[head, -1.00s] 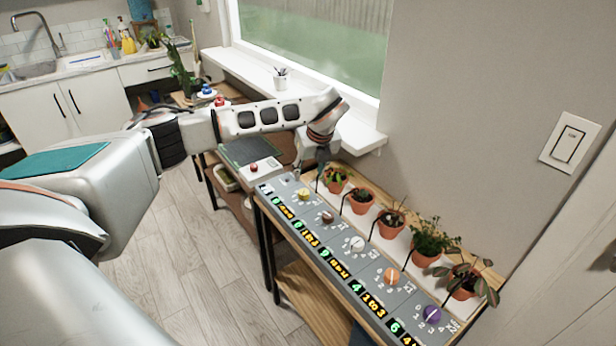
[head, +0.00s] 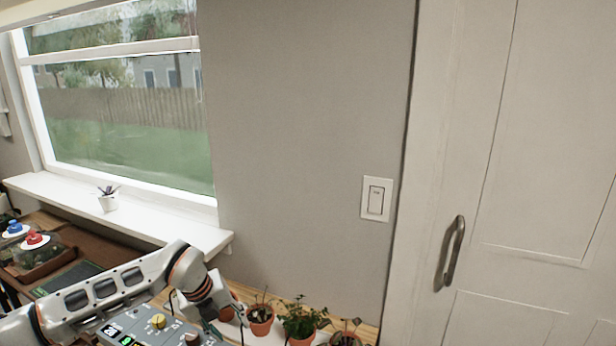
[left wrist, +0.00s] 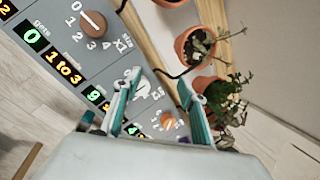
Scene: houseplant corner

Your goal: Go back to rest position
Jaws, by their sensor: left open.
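My left arm comes in from the lower left in the head view. Its gripper (head: 214,318) points down over the grey control panel (head: 128,334), beside the potted plants; its fingertips are hard to make out there. In the left wrist view the two teal-edged fingers (left wrist: 158,98) are apart with nothing held between them. A brown knob (left wrist: 92,24) is further off. My right gripper is not in view.
Terracotta pots with plants (head: 260,318) stand along the wall, close to the left gripper. A white window sill (head: 150,215) holds a small white pot (head: 108,202). A light switch (head: 376,198) and a door with a handle (head: 454,250) are at right.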

